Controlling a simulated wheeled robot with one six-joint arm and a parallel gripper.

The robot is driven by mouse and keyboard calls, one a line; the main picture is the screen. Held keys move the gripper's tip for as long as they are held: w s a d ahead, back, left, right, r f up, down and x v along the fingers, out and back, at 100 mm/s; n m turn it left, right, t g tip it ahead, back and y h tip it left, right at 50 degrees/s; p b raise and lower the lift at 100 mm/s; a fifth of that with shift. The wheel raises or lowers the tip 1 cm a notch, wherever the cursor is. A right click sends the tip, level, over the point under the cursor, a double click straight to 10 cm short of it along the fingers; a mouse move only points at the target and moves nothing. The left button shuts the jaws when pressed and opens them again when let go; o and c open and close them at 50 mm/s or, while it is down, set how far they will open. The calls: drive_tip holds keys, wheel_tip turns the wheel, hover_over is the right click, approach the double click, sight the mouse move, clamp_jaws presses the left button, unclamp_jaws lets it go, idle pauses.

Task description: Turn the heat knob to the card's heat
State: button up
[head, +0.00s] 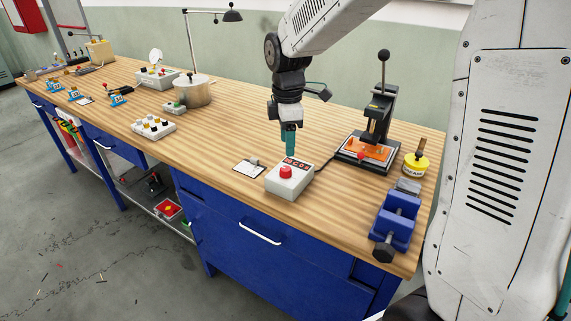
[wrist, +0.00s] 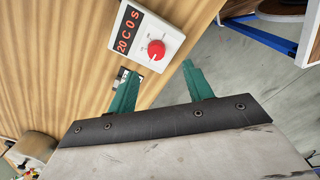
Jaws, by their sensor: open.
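The white control box (head: 288,183) stands near the bench's front edge, with a red round knob (head: 286,172) on top and a dark display with red characters. In the wrist view the display (wrist: 129,29) seems to read 20 C 0 S, and the knob (wrist: 156,50) shows a light pointer mark. The card (head: 249,168) lies left of the box; its writing is too small to read, and in the wrist view my finger partly hides it. My gripper (head: 290,152) points down above the back of the box. In the wrist view its teal fingers (wrist: 157,72) are apart and empty.
A press (head: 379,115) with an orange plate stands right of the box, a cable between them. A yellow tub (head: 415,164) and a blue vise (head: 397,218) sit at the right end. A pot (head: 193,91) and switch boxes stand farther left. Bare wood surrounds the card.

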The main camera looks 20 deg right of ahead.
sight(286, 168)
drive_tip(key=shift+w+f, duration=0.4)
drive_tip(key=shift+f, duration=0.4)
wheel_tip(286, 168, down, 7)
drive_tip(key=shift+r, duration=0.1)
drive_tip(key=c, duration=1)
